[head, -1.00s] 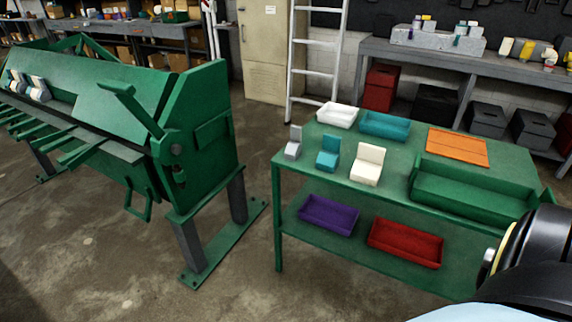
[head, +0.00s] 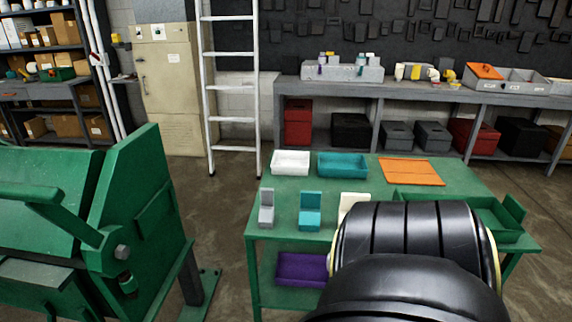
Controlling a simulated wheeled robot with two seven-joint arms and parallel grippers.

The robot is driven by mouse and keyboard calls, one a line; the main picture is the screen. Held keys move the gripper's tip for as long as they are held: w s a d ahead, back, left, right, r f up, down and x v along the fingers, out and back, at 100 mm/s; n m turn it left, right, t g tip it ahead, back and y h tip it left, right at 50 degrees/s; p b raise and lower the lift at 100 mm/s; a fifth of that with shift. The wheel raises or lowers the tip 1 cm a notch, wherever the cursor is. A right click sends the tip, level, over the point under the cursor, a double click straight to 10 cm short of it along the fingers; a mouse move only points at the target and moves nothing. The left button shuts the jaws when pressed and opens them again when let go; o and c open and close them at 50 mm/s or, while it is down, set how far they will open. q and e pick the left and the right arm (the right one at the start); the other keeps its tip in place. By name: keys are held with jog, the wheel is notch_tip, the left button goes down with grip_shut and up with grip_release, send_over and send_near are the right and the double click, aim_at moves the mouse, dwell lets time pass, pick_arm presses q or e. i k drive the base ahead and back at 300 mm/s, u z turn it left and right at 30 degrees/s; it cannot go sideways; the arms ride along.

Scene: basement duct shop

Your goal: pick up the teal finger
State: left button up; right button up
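The teal finger (head: 311,211) is an L-shaped block with an upright back. It stands on the near left part of the green table (head: 285,200) in the head view. A grey finger (head: 266,208) stands to its left, and a cream finger (head: 352,203) to its right is partly hidden by my black arm link. Neither of my grippers shows; only an arm link covers the lower right of the view.
A white tray (head: 291,162), a teal tray (head: 343,164) and an orange mat (head: 411,171) lie along the table's back. A green tray (head: 478,205) is at right. A purple tray (head: 301,268) sits on the lower shelf. A green machine (head: 140,205) stands at left.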

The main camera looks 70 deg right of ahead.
aim_at(309, 213)
jog(key=z, duration=0.9)
jog(key=i, duration=1.05)
jog(key=z, duration=1.1)
